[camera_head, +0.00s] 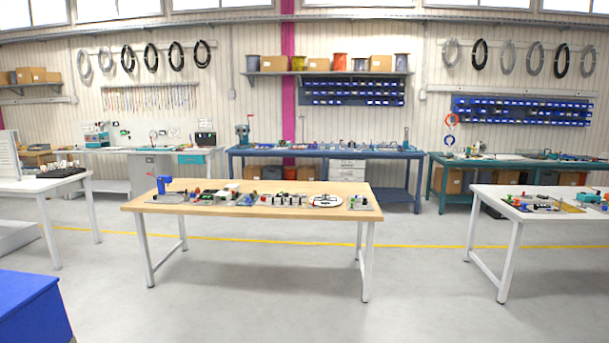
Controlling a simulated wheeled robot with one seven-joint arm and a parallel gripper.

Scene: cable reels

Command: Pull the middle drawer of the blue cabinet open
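A blue box-shaped piece of furniture (32,308), which may be the blue cabinet, stands at the lower left and is cut off by the picture's edge. Its top and part of one side show. No drawer or handle can be made out on it. My gripper is not in the head camera view.
A wooden-topped table (310,188) with small parts stands in the middle. White tables (22,184) stand at left and at right (478,196). A blue workbench (236,152) with a pale drawer unit (347,171) is behind. Grey floor in front is clear.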

